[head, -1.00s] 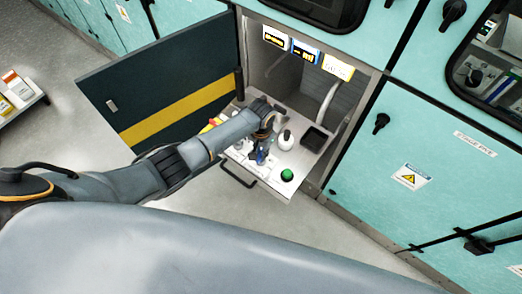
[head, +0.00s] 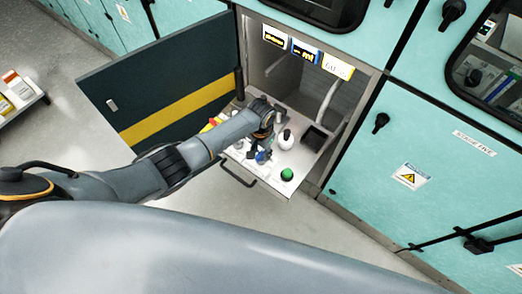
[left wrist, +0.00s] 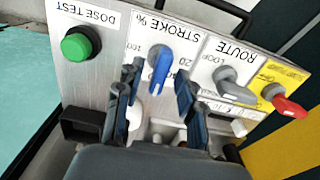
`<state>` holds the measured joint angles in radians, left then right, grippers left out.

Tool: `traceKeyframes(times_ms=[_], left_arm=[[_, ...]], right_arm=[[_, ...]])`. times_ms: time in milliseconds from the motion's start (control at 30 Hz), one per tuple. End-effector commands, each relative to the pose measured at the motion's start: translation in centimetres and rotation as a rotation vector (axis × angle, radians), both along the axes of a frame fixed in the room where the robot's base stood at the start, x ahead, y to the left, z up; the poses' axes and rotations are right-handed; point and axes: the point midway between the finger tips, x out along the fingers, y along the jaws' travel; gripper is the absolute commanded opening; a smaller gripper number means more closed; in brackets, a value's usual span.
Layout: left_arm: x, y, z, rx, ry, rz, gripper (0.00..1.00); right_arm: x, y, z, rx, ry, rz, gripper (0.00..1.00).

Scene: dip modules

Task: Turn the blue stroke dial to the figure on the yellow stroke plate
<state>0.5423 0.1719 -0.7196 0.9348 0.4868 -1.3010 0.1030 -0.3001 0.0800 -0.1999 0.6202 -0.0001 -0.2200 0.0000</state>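The blue stroke dial (left wrist: 160,64) sits on a pale panel below the upside-down words STROKE %. Its lever hangs down in the left wrist view; the figure 20 shows just right of it, and other figures are partly hidden. My left gripper (left wrist: 157,82) is open, with one dark finger on each side of the lever and gaps showing. In the head view my left gripper (head: 265,138) is over the panel by the blue dial (head: 262,157). A yellow-edged plate (head: 338,67) hangs in the cabinet opening; its text is too small to read surely. My right gripper is not in view.
A green DOSE TEST button (left wrist: 80,43) lies left of the dial. A grey ROUTE lever (left wrist: 237,85) and a red lever (left wrist: 288,103) lie right. A white bottle (head: 286,139) and black tray (head: 315,138) stand on the panel. The dark cabinet door (head: 165,70) is open.

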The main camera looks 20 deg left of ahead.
Motion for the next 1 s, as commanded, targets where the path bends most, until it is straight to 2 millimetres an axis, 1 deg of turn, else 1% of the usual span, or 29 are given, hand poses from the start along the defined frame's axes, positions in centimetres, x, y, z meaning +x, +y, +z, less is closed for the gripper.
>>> traceKeyframes(times_ms=[167,267,333,467,700,800,900,1000], left_arm=[[0.0,0.0,0.1,0.0,-0.001,0.0,0.38],[0.1,0.0,0.8,0.0,-0.001,0.0,0.38],[0.1,0.0,1.5,-0.001,-0.002,-0.001,0.38],[0.1,0.0,3.7,-0.001,-0.004,0.0,0.38],[0.1,0.0,8.6,-0.001,-0.004,0.0,0.38],[0.1,0.0,10.2,0.0,-0.003,-0.001,0.38],[0.1,0.0,11.3,0.0,-0.002,-0.001,0.38],[0.0,0.0,11.8,0.0,0.0,0.0,0.38]], right_arm=[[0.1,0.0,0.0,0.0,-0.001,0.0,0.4],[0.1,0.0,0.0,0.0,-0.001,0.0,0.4],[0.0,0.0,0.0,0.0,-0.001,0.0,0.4],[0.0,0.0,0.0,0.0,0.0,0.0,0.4],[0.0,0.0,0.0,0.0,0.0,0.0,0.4],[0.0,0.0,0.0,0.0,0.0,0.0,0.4],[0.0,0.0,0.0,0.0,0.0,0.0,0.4],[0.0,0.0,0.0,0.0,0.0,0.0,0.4]])
